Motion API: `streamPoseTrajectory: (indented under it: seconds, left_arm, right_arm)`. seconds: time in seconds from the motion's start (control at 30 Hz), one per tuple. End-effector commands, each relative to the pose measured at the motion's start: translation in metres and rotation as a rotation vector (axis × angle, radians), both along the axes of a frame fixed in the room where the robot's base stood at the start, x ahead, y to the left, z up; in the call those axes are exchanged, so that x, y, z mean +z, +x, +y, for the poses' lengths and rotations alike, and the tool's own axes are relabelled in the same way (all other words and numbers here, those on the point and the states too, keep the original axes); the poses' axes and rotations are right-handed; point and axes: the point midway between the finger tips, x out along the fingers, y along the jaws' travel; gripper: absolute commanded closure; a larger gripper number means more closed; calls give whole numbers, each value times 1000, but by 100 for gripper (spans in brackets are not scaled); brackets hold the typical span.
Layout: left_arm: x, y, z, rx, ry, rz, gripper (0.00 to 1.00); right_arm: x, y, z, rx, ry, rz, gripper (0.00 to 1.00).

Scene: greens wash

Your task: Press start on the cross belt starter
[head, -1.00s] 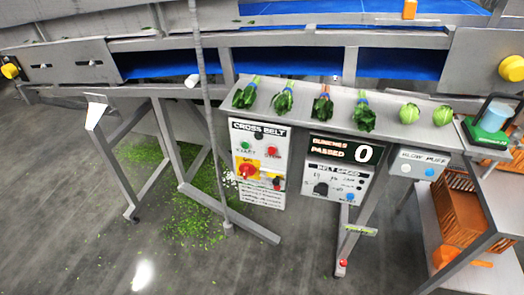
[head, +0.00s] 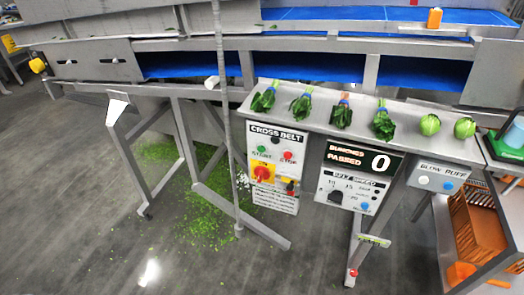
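The cross belt starter (head: 286,206) is a pale panel labelled CROSS BELT, hanging below the front edge of the steel shelf. Its green start button (head: 261,149) is at the upper left. A red stop button (head: 288,155) is to the right of it. A red knob on a yellow plate (head: 262,173) sits below, with a small dark switch (head: 290,187) beside it. Neither of my grippers shows in the head view.
A thin grey pole (head: 229,130) stands just left of the panel. Counter display (head: 357,160), belt speed panel (head: 351,191) and blow puff box (head: 437,178) hang to the right. Several bunches of greens lie on the shelf (head: 400,110). Green scraps litter the floor (head: 90,240).

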Motion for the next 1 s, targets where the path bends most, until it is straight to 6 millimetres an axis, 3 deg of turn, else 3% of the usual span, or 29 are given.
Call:
streamPoseTrajectory:
  seconds: [0.3,0.47,0.5,1.0]
  left_arm:
    - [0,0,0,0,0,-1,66]
    - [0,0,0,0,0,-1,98]
    - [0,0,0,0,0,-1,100]
    - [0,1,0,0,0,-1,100]
  right_arm:
    - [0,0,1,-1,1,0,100]
    - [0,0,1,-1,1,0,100]
    - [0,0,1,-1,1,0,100]
    - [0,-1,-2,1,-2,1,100]
